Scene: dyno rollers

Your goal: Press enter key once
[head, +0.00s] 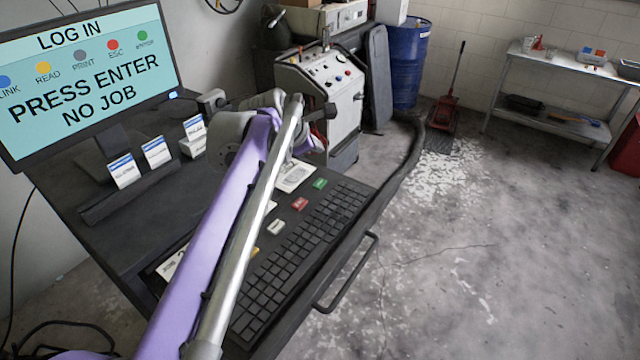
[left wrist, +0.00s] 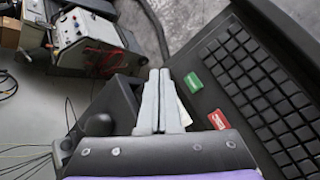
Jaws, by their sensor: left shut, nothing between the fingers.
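The monitor (head: 85,75) reads "LOG IN", "PRESS ENTER" and "NO JOB", with a row of coloured dots where a green one is labelled ENTER. A green key (head: 320,183) lies beside the black keyboard (head: 290,265), with a red key (head: 299,203) just nearer. The green key (left wrist: 193,82) and red key (left wrist: 218,119) also show in the left wrist view. Their lettering is too small to read. My left gripper (left wrist: 160,76) is shut and empty, its fingertips left of the green key. Its fingers are largely hidden behind my arm in the head view. My right gripper is out of view.
White-and-blue cards (head: 157,152) stand on the dark desk below the monitor. A grey control cabinet (head: 325,85) and a blue barrel (head: 408,60) stand behind. A black handle rail (head: 350,275) runs along the desk's front edge. The floor on the right is open.

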